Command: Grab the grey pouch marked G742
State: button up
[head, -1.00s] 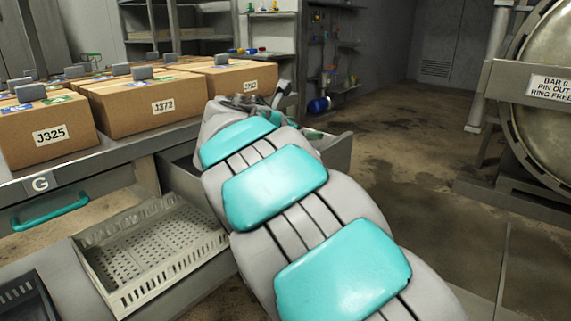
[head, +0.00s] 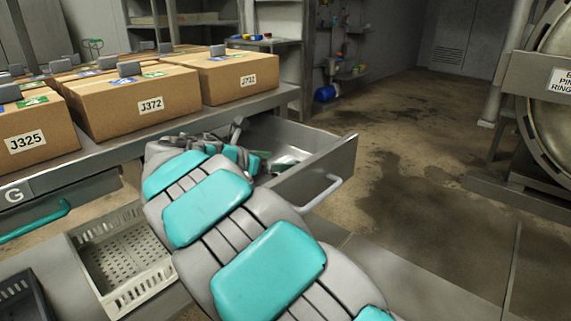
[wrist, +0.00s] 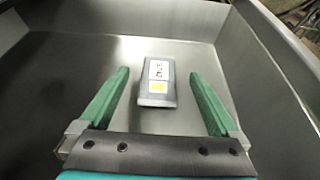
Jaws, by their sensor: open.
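A grey pouch (wrist: 157,82) lies on the bottom of an open metal drawer (wrist: 120,52) in the wrist view.
Cardboard boxes marked J325 (head: 35,120) and J372 (head: 135,105) stand on the bench above. A pale perforated basket (head: 125,265) is at lower left. The drawer walls rise around my gripper.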

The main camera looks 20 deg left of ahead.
aim_at(287, 159)
jog(key=x, duration=0.5)
jog(key=shift+w+r, duration=0.1)
jog(key=c, duration=1.5)
jog(key=shift+o, duration=0.2)
jog(key=shift+r, duration=0.15)
